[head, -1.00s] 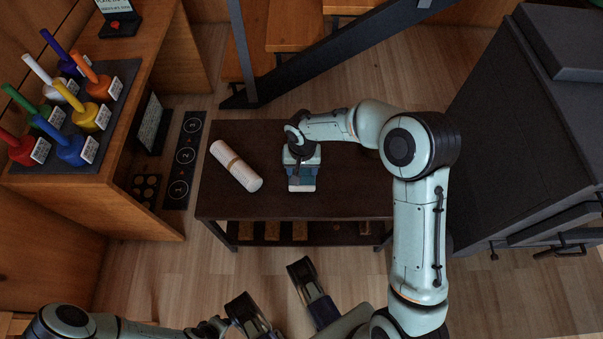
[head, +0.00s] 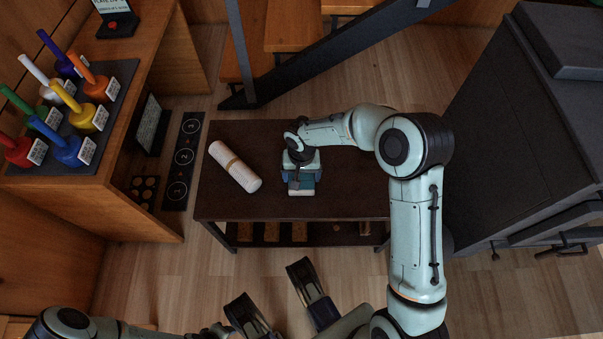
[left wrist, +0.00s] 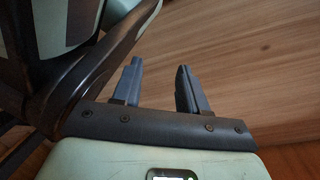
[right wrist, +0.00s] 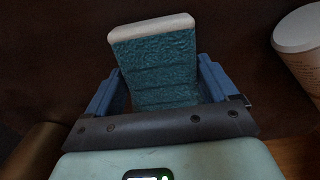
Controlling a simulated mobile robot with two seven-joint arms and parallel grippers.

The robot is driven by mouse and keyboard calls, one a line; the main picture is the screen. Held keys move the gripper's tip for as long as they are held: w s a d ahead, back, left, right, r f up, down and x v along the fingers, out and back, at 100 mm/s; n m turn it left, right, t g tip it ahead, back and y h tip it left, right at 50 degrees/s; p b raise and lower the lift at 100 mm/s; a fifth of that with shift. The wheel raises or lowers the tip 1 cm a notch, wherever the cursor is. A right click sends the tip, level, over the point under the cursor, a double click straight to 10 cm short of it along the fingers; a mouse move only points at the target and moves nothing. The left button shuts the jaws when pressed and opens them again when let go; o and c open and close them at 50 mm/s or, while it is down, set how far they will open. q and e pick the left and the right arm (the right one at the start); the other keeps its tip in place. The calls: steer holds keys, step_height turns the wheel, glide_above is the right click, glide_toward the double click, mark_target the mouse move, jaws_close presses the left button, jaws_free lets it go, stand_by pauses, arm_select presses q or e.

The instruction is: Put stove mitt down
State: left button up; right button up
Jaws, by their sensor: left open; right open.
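The stove mitt (head: 303,184) is teal with a pale band at one end. It is at the middle of the dark low table (head: 350,205), under my right gripper (head: 301,176). In the right wrist view the mitt (right wrist: 155,70) stands out between the fingers of my right gripper (right wrist: 160,88), which are open around it. A narrow gap shows beside the mitt at the right finger; contact at the left finger is unclear. Whether the mitt touches the tabletop is hard to tell. My left gripper (left wrist: 160,88) is open and empty above the wooden floor.
A dark stove-like cabinet (head: 530,130) stands to the right. A wooden counter (head: 150,70) with coloured-handled pieces is at left. The table's front left is clear.

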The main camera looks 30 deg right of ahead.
arm_select(q)
steer(key=w+r+t+p, duration=0.2)
steer(key=w+r+p, duration=0.1)
steer(key=w+r, duration=0.2)
steer(key=shift+w+d+r+t, duration=0.25)
steer(key=shift+w+d, duration=0.2)
steer(key=shift+w, duration=0.45)
arm_select(e)
step_height(320, 180, up, 12)
steer(key=shift+r, duration=0.15)
arm_select(q)
steer(key=shift+f, duration=0.1)
